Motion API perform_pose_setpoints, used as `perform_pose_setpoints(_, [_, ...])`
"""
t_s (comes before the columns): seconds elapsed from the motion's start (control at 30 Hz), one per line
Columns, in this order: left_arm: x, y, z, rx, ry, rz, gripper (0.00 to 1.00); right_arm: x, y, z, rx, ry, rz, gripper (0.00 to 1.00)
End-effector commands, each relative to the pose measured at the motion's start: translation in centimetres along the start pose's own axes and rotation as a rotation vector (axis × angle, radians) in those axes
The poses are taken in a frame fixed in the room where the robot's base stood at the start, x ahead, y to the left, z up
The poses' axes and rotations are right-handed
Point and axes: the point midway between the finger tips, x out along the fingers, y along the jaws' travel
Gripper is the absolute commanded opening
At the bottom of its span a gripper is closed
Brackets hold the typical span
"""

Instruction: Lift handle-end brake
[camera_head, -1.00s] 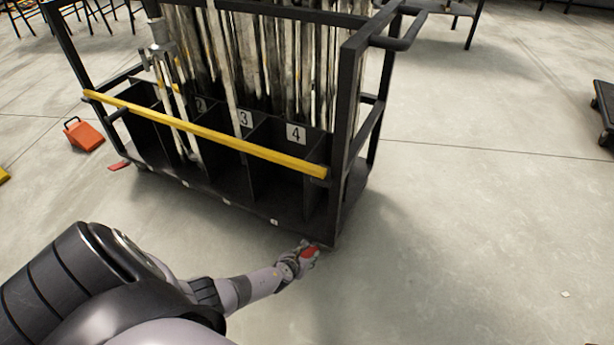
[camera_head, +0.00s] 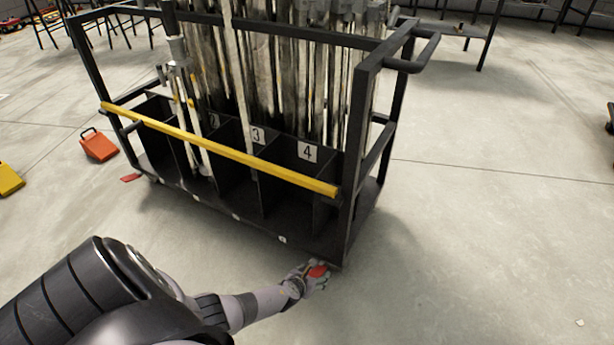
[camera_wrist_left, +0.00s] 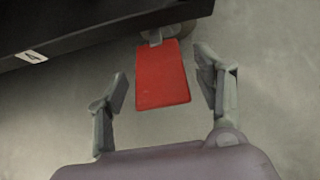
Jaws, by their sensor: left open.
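The handle-end brake is a flat red pedal (camera_wrist_left: 162,76) at the bottom corner of the black cart (camera_head: 300,238), below the end with the push handle (camera_head: 412,60). In the head view the red pedal (camera_head: 318,271) is partly covered by my left gripper (camera_head: 312,276). In the left wrist view my left gripper (camera_wrist_left: 165,88) is open, with one finger on each side of the pedal and gaps between. The pedal joins a bracket and wheel under the cart's edge. My right gripper is not in view.
The cart holds tall grey pieces in numbered compartments behind a yellow bar (camera_head: 215,148). Another red pedal (camera_head: 131,178) shows at the cart's far end. The floor right of the cart is clear.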

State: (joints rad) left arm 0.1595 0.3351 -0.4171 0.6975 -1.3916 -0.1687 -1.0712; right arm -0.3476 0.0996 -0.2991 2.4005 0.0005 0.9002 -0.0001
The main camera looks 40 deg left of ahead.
Motion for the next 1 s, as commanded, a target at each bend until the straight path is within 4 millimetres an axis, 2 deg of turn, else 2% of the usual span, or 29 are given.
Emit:
perform_pose_setpoints(0.3, [-1.2,0.0,0.0,-0.002,0.000,-0.001,0.62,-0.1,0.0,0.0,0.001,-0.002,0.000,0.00])
perform_pose_setpoints(0.5, [-5.1,0.1,-3.6,0.004,0.004,-0.002,0.62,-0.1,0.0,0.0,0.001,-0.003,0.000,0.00])
perform_pose_setpoints(0.7, [-8.2,0.0,-6.2,0.002,0.003,-0.001,0.62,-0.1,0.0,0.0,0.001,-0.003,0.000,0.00])
perform_pose_setpoints(1.0, [-10.2,0.0,-7.8,0.001,-0.001,0.000,0.62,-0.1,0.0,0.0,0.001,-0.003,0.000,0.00])
